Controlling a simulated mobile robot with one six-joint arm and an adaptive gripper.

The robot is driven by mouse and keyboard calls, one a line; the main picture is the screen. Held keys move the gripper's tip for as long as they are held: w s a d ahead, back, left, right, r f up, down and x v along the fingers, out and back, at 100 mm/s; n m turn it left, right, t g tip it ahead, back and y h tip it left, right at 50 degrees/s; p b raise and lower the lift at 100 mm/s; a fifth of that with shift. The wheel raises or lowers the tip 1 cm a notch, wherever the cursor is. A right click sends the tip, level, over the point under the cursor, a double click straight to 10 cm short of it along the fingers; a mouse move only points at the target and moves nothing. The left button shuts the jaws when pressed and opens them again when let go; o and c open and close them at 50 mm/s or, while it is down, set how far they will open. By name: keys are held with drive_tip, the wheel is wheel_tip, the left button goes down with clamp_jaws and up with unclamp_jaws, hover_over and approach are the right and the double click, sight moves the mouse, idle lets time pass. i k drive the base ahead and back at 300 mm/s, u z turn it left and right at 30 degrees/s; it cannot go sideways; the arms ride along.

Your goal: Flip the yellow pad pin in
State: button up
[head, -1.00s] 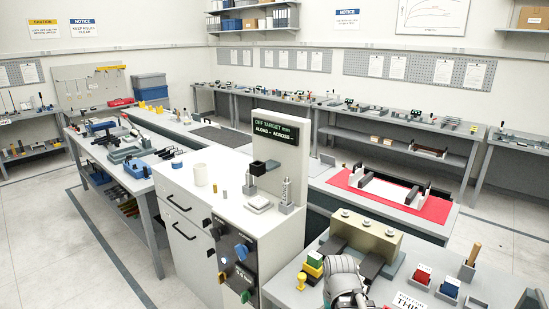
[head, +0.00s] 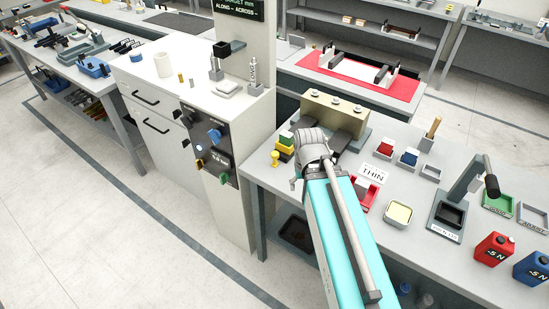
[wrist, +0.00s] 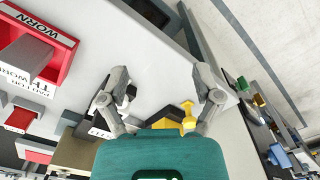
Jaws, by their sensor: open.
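The yellow pin (head: 274,158), with a round knob, stands near the left edge of the near bench, beside a small yellow and green block stack (head: 286,147). In the wrist view the yellow pin (wrist: 187,117) appears between my fingers, closer to the right one; contact cannot be told. My gripper (wrist: 160,73) is open, with its two fingers spread apart and nothing held.
A tan block (head: 338,110) with round studs stands behind the stack. A "THIN" card (head: 373,175), red tray (head: 367,194) and cream dish (head: 398,214) lie to the right.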

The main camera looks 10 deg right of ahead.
sight(274, 154)
drive_tip(key=u, duration=0.3)
drive_tip(key=k, duration=1.3)
drive_tip(key=z, duration=0.55)
drive_tip(key=i, duration=1)
drive_tip(key=u, duration=0.1)
